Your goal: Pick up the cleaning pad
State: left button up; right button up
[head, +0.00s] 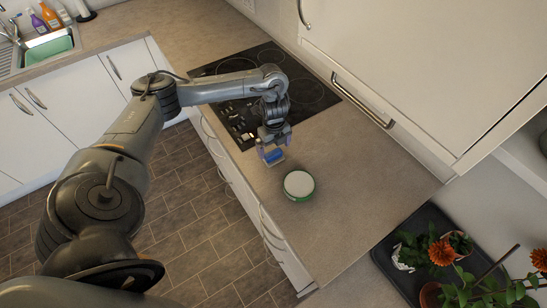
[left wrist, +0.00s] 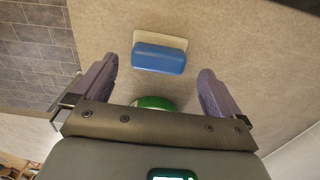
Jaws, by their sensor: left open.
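The cleaning pad (head: 274,157), blue with a whitish layer, is on the beige counter just in front of the cooktop. It also shows in the left wrist view (left wrist: 158,58), centred between the fingers and a little beyond their tips. My left gripper (head: 274,146) is open and empty, pointing down close above the pad; it partly hides the pad in the head view. The exact gap between fingers and pad cannot be told. My right gripper is not in view.
A round green container with a pale lid (head: 298,184) stands close beside the pad; its green side shows in the left wrist view (left wrist: 155,103). The black cooktop (head: 317,92) lies behind. The counter (head: 365,180) is clear to the right. A dark tray (head: 395,270) holds potted flowers.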

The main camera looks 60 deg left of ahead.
aim_at(274, 153)
pick_arm(q)
notch_tip(274, 153, down, 3)
jog(key=shift+s+f+b, duration=0.1)
jog(key=shift+s+b, duration=0.05)
jog(key=shift+b, duration=0.2)
jog(key=shift+f, duration=0.3)
jog(key=shift+f+p, duration=0.3)
jog(key=shift+f, duration=0.25)
jog(key=shift+c, duration=0.3)
jog(key=c, duration=0.9)
jog(key=shift+r, duration=0.1)
